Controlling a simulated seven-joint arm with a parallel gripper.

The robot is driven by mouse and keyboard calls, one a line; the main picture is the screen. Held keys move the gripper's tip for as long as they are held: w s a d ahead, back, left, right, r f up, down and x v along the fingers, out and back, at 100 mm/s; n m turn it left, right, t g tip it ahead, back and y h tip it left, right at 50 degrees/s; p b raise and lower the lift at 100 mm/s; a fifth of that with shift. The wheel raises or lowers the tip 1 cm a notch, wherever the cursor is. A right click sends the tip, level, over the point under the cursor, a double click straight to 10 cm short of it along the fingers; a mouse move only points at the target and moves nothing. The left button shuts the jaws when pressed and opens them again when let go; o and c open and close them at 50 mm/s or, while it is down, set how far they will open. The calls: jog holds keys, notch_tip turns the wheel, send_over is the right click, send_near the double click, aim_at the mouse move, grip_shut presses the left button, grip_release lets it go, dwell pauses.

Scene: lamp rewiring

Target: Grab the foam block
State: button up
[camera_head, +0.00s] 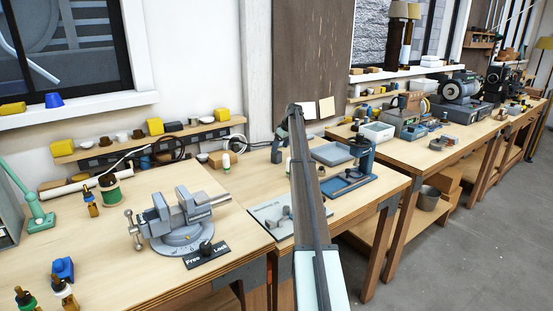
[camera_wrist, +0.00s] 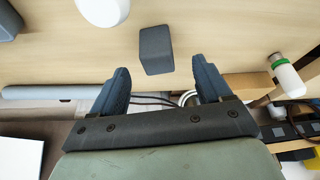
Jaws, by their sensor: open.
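A dark grey block (camera_wrist: 156,49), which looks like the foam block, lies on the wooden bench top in the wrist view. It sits centred between my gripper's fingers (camera_wrist: 159,68) in the picture, a little beyond their tips. My gripper is open and holds nothing. How high the fingers are above the block is hard to tell. In the head view my gripper (camera_head: 279,145) is over the back of the middle bench, partly behind my own arm.
A white bottle with a green band (camera_wrist: 287,76) stands right of the fingers in the wrist view. A white rounded object (camera_wrist: 103,10) is at the top left. In the head view a grey vise (camera_head: 180,220) stands left, and a blue-grey tray (camera_head: 332,153) lies right of my arm.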

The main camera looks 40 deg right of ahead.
aim_at(278, 152)
jog(key=shift+w+x, duration=0.15)
jog(key=shift+x, duration=1.7)
jog(key=shift+w+x, duration=0.1)
jog(key=shift+x, duration=1.8)
jog(key=shift+d+r, duration=0.1)
jog(key=shift+d, duration=0.05)
jog(key=shift+c, duration=0.2)
jog(key=c, duration=1)
jog(key=shift+r, duration=0.1)
